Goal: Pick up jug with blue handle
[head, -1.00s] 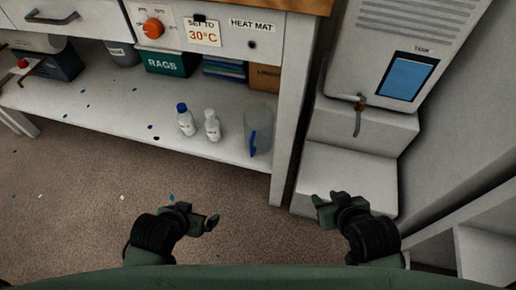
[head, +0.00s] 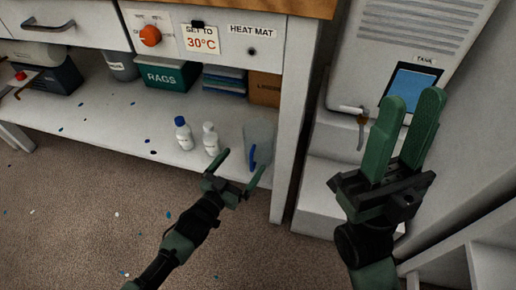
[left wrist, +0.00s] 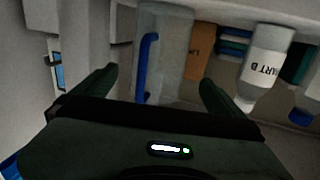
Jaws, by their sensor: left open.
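The clear jug (head: 264,134) with a blue handle (head: 252,158) stands on the lower shelf near its right front edge. My left gripper (head: 246,162) is open just in front of it, with its fingers pointing at the jug. In the left wrist view, which is upside down, the jug (left wrist: 175,55) and its blue handle (left wrist: 146,65) show beyond and between the open fingers (left wrist: 158,90). I cannot tell how far the jug reaches between them. My right gripper (head: 413,102) is raised at the right, its fingers apart and nothing between them.
A blue-capped bottle (head: 184,136) and a white-capped bottle (head: 211,141) stand left of the jug. The rags bin (head: 170,76) and an orange-brown box (head: 264,90) are behind. The bench leg (head: 290,130) and a tank unit (head: 355,125) stand to the right.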

